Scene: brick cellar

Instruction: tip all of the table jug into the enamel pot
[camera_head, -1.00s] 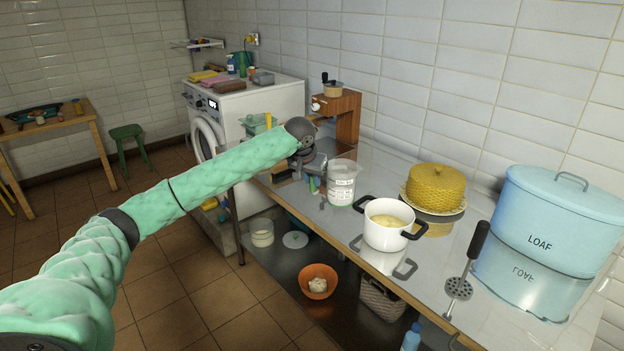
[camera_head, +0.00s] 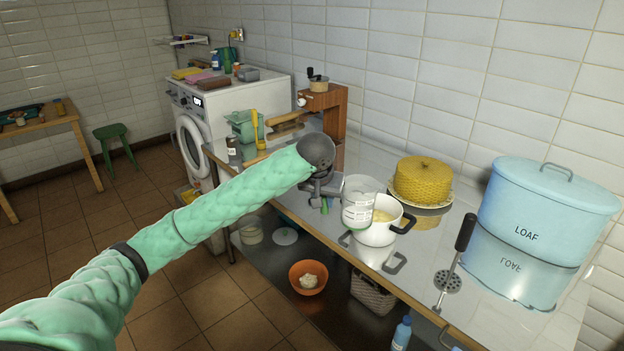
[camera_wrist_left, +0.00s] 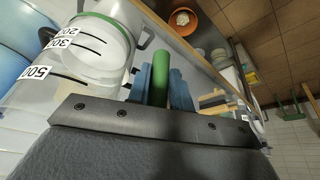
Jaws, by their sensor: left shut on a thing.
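The clear table jug (camera_head: 358,211), with a white label and printed marks, is at the left side of the white enamel pot (camera_head: 375,236) and partly overlaps its rim in the head view. It looks near upright. The dark-handled pot holds something pale yellow. My left gripper (camera_head: 335,196) is shut on the jug from its left side. In the left wrist view, the jug (camera_wrist_left: 62,88) shows at the left with its measuring marks, beside my gripper (camera_wrist_left: 160,78). The jug's fill level is unclear. My right gripper is not in view.
A yellow cake cover (camera_head: 424,180) stands behind the pot.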

